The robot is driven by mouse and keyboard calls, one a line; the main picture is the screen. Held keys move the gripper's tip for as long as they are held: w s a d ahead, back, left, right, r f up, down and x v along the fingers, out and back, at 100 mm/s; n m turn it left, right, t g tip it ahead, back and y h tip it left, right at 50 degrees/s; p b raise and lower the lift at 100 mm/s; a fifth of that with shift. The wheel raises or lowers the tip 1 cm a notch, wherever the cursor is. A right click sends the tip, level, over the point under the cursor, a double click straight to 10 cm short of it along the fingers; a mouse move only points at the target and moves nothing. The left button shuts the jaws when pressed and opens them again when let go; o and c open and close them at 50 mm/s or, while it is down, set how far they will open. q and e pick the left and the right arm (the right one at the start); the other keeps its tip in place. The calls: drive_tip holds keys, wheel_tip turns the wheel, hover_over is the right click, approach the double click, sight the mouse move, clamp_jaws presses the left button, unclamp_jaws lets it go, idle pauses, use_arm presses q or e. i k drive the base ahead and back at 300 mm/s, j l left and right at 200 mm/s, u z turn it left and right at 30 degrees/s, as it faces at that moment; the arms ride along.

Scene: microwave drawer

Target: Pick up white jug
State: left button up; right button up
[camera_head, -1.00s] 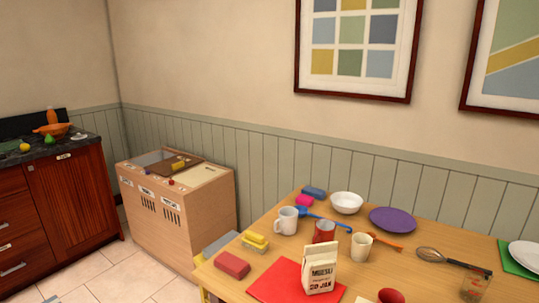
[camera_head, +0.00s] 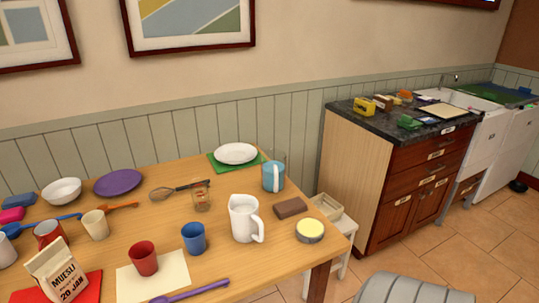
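The white jug (camera_head: 243,218) stands upright on the wooden table, near its right end. Its handle is on the right side. A blue cup (camera_head: 193,238) stands to its left, and a brown block (camera_head: 291,208) lies to its right. A round tin with a yellow top (camera_head: 310,230) is at the table's right corner. Neither of my grippers shows in the head view.
The table (camera_head: 215,257) also holds a light blue mug (camera_head: 273,176), a white plate (camera_head: 236,153), a whisk (camera_head: 178,190), a red cup (camera_head: 143,258) and a muesli bag (camera_head: 58,273). A grey chair (camera_head: 410,290) stands at front right. Open floor lies before the cabinets (camera_head: 405,205).

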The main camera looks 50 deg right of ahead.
sight(246, 223)
drive_tip(key=k+z, duration=0.2)
drive_tip(key=z, duration=1.15)
